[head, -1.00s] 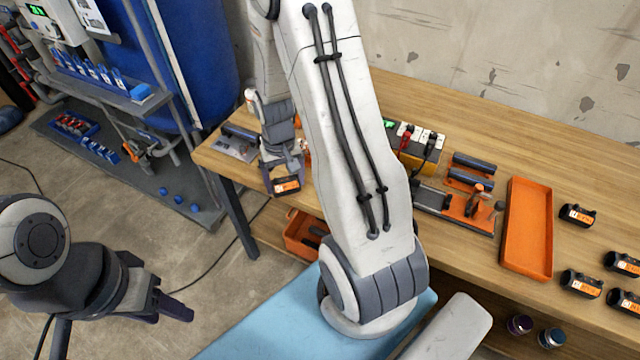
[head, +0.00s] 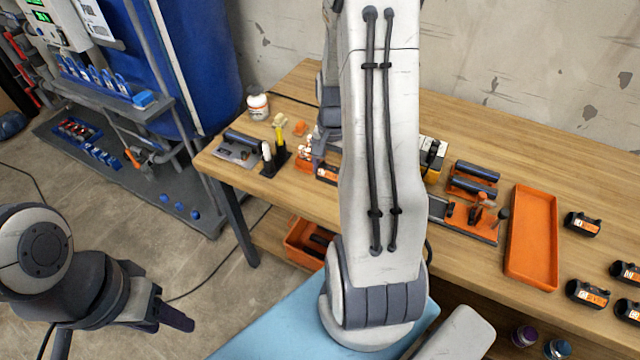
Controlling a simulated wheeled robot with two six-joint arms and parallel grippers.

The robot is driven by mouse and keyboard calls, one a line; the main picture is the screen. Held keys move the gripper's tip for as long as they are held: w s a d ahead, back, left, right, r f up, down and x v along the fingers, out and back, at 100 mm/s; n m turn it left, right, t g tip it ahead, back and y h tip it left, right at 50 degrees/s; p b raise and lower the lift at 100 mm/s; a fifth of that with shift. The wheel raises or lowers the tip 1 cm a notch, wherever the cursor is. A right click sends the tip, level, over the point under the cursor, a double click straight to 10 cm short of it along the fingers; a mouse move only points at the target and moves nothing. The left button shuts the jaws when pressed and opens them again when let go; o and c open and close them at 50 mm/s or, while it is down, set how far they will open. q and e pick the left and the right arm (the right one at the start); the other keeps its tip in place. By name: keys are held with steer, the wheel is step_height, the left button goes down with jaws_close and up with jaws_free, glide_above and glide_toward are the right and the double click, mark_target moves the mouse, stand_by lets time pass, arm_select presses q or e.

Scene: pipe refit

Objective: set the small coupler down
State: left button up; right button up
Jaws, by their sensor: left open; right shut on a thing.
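A small black coupler with an orange label (head: 325,174) is in my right gripper (head: 319,160) in the head view. It is at the bench's front part, just left of my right forearm. The gripper points down and is shut on it. The forearm hides part of the gripper, and I cannot tell whether the coupler touches the bench top. My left gripper (head: 176,312) is open and empty at the lower left, over the floor and away from the bench.
The wooden bench (head: 480,125) holds an orange tray (head: 531,240), several labelled black couplers (head: 582,224), and a clamp fixture (head: 470,218). A white bottle (head: 258,103) and a tool holder (head: 274,160) stand left of the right gripper. An orange bin (head: 303,240) sits below.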

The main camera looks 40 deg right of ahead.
mark_target(320, 171)
steer(key=shift+w+a+f, duration=0.9)
steer(key=shift+a+f, duration=0.05)
steer(key=shift+a, duration=0.1)
steer(key=shift+f, duration=1.9)
steer(key=shift+f, duration=0.15)
steer(key=o, duration=1.1)
step_height(320, 171, up, 12)
steer(key=shift+f, duration=0.1)
steer(key=shift+a+r, duration=0.1)
steer(key=shift+r, duration=0.2)
